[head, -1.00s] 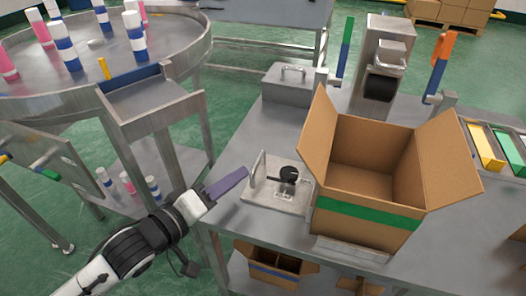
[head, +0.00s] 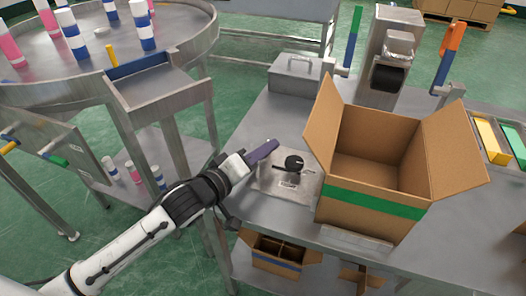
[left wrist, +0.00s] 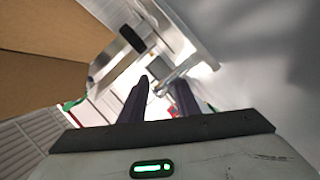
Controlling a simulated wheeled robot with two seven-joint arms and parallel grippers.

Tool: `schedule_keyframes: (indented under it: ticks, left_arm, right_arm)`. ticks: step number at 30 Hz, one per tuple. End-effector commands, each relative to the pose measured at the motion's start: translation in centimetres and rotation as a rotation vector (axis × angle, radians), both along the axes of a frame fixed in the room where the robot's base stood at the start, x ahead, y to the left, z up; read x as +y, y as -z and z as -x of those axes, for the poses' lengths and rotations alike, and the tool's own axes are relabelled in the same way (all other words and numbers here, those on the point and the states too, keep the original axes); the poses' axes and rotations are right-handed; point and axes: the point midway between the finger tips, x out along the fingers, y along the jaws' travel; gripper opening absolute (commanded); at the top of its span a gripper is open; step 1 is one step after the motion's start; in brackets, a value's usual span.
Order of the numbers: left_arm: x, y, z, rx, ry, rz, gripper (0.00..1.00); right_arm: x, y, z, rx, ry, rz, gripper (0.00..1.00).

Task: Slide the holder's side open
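The holder (head: 305,186) is a pale metal plate fixture on the table with a black round knob (head: 294,163) on it. Its upright left side, seen earlier, is now mostly hidden behind my left gripper (head: 264,151). That gripper reaches in from the left, with its dark purple fingers at the holder's left edge. In the left wrist view the two dark fingers (left wrist: 160,95) stand apart. A shiny metal bar (left wrist: 178,74) shows just beyond and between the fingertips; I cannot tell whether they touch it. My right gripper is not in view.
An open cardboard box (head: 372,208) with a green stripe stands right beside the holder. A metal box with a handle (head: 296,75) is behind it. A round table (head: 190,28) with bottles stands at the left. Table space between holder and metal box is clear.

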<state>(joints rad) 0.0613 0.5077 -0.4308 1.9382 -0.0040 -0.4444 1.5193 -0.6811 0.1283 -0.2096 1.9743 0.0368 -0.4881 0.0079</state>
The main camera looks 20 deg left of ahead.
Motion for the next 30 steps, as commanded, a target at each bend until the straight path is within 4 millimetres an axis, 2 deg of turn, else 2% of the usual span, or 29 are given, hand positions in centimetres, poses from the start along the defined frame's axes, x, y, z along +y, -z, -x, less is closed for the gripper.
schedule_keyframes:
  ticks: [1, 6, 13, 18, 22, 25, 30]
  left_arm:
    - [0.0, 0.0, 0.0, 0.000, 0.000, 0.000, 0.25]
    - [0.0, 0.0, 0.0, 0.000, 0.000, 0.001, 0.00]
    - [0.1, -0.1, 0.0, 0.001, 0.000, 0.002, 0.00]
    - [3.0, -0.4, 0.0, 0.006, -0.003, -0.002, 0.00]
    - [5.2, -0.2, -0.1, 0.005, -0.002, -0.001, 0.00]
    - [5.9, 0.0, -0.1, 0.004, -0.002, 0.000, 0.00]
    - [6.0, 0.1, -0.1, 0.003, -0.002, 0.002, 0.00]
  right_arm:
    - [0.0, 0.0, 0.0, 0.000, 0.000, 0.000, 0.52]
    - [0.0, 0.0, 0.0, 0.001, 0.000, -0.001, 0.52]
    - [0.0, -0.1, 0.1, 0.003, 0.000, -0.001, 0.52]
    - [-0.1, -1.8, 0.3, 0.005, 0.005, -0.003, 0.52]
    - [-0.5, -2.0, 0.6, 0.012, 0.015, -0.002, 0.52]
    - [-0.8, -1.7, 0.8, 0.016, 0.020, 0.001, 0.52]
    - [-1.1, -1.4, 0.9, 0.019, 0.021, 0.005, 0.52]
